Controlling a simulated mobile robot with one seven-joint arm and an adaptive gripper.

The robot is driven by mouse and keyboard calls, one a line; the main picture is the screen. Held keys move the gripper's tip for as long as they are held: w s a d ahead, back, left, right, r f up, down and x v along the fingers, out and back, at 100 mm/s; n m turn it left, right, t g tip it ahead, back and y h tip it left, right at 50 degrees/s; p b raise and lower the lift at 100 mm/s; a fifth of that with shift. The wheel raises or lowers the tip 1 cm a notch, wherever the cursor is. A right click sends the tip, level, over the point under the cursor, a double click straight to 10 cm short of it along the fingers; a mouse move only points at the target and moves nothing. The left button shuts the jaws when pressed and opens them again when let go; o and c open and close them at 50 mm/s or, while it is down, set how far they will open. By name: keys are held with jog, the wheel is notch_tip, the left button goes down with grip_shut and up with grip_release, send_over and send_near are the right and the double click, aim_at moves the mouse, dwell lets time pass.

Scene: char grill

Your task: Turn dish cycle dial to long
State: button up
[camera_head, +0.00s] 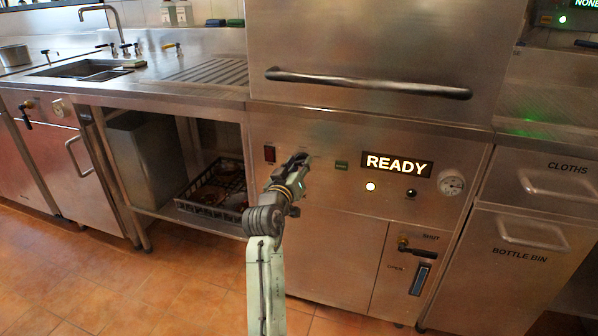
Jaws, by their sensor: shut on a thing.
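The dishwasher's front panel (330,188) is steel, with a lit display (398,164) reading READY. My gripper (300,160) is at the left part of this panel, between a dark red switch and a small green one. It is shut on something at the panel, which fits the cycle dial. The dial itself is hidden behind my gripper, so its setting and markings cannot be read. My arm reaches up to the panel from the bottom of the picture.
A red switch (269,154) is just left of my gripper and a green switch (341,165) to its right. A round gauge (452,183) is farther right. The hood handle (368,84) runs above. A black rack (215,185) stands on the lower shelf at left.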

jog(key=shift+m, duration=0.3)
jog(key=o, duration=1.2)
jog(key=shift+c, duration=0.2)
jog(key=v, duration=1.2)
